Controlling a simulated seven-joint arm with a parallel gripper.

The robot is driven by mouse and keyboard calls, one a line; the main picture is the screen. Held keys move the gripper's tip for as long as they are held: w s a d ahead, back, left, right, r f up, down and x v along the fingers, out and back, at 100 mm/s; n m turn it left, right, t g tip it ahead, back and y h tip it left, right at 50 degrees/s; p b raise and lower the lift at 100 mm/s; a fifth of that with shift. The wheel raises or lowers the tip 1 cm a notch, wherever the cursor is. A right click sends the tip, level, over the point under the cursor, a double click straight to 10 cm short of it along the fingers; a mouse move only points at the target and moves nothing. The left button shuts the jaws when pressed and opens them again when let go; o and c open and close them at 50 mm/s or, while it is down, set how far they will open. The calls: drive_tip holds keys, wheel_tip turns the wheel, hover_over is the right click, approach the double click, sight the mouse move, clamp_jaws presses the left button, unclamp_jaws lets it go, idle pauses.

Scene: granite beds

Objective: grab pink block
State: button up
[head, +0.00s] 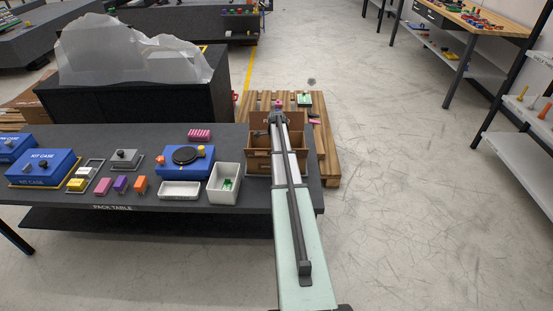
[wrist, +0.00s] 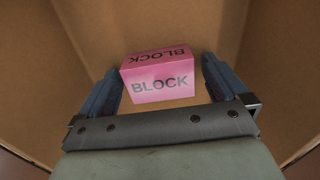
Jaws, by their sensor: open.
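A pink block (wrist: 160,80) with BLOCK printed on two faces lies in a brown cardboard box (wrist: 160,22) in the wrist view. My gripper (wrist: 160,68) is open, with one dark blue finger on each side of the block. The block looks nearer the left finger, and a gap shows on the right. In the head view the cardboard box (head: 257,162) stands at the right end of the pack table, with my arm reaching over it. The block inside it is hidden there. Another pink block (head: 102,187) lies on the table to the left.
The box walls stand close around my gripper. On the pack table (head: 95,207) left of the box are a white bin (head: 224,195), a blue case (head: 165,170), orange and purple blocks, and a pink ridged item (head: 199,135). A wooden pallet (head: 326,150) lies behind the box.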

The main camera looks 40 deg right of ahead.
drive_tip(key=c, duration=1.2)
